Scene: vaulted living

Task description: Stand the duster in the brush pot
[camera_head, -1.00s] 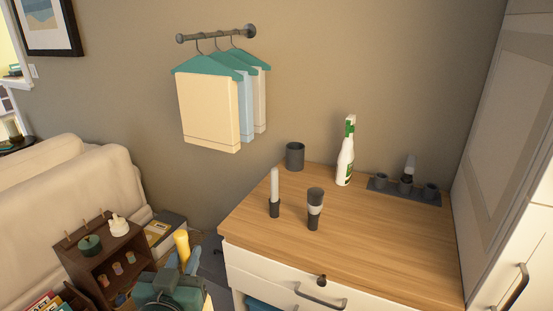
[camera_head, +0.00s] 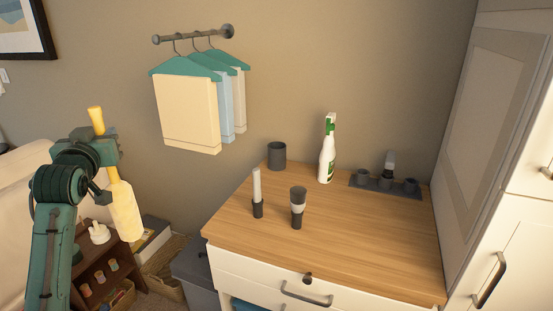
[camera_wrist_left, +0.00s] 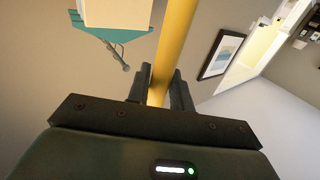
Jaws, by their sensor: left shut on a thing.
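My left gripper (camera_head: 108,152) is shut on the yellow handle of the duster (camera_head: 125,212) and holds it up at the left, in front of the sofa and shelf. The duster is slightly tilted, with its pale yellow head down and handle end up. In the left wrist view the yellow handle (camera_wrist_left: 174,45) runs up from between the fingers. A dark grey cylindrical cup, which looks like the brush pot (camera_head: 277,157), stands upright at the back left of the wooden cabinet top, well right of the duster. My right gripper is not in view.
On the cabinet top (camera_head: 352,239) stand a white-handled brush (camera_head: 257,190), a dark-and-grey brush (camera_head: 297,207), a green-and-white bottle (camera_head: 327,150) and a rack of small cups (camera_head: 385,182). The cabinet's front right is clear.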

